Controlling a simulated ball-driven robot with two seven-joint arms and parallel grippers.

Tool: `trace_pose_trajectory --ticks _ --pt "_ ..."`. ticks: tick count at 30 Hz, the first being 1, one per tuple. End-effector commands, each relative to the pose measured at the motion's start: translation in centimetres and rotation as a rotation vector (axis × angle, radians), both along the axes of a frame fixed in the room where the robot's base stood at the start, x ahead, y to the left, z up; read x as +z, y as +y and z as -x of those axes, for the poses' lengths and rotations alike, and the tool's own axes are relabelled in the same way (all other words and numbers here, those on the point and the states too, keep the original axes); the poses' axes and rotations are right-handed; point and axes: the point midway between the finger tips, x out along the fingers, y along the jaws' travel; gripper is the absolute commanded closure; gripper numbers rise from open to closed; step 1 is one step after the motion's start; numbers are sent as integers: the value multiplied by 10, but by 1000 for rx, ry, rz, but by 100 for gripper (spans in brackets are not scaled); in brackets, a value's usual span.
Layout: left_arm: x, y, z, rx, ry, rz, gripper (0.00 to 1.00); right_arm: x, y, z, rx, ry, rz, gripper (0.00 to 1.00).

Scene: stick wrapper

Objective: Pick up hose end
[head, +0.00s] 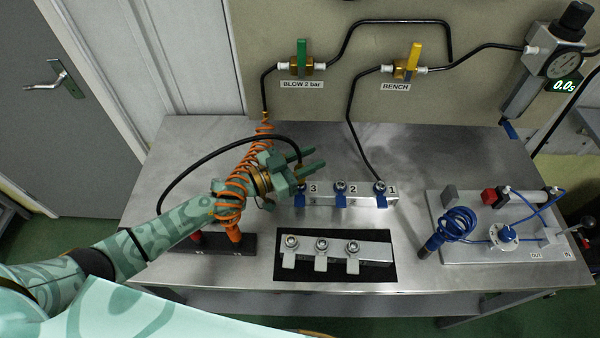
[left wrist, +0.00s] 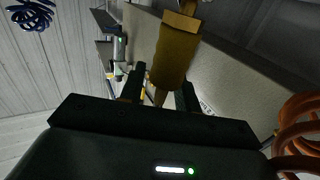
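The hose end is a brass fitting (head: 299,167) on a black hose (head: 215,152) that arches up from behind a dark block on the table's left side. My left gripper (head: 311,163) is above the steel table near port 3, with its fingers on either side of the fitting. In the left wrist view the brass fitting (left wrist: 174,60) fills the narrow gap between the dark fingers (left wrist: 160,92), and the gripper appears shut on it. The fitting's contact with port 3 below is not clear. My right gripper is not in view.
A steel manifold with ports 3, 2 and 1 (head: 360,199) stands just right of my gripper. A black tray (head: 385,280) with a second manifold lies in front. An orange coiled hose (head: 233,190) runs close around my left wrist. A board with blue tubing (head: 480,250) sits at right.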

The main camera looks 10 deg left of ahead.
Motion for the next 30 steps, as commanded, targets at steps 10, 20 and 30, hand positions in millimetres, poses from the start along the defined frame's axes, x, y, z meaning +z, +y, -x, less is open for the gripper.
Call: trace_pose_trajectory --ticks 10,20,30 --pt "0 0 0 0 0 0 100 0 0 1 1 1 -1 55" --pt "11 1 0 0 -2 -1 100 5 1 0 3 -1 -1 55" --pt "84 9 40 -3 -2 -1 100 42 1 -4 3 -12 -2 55"
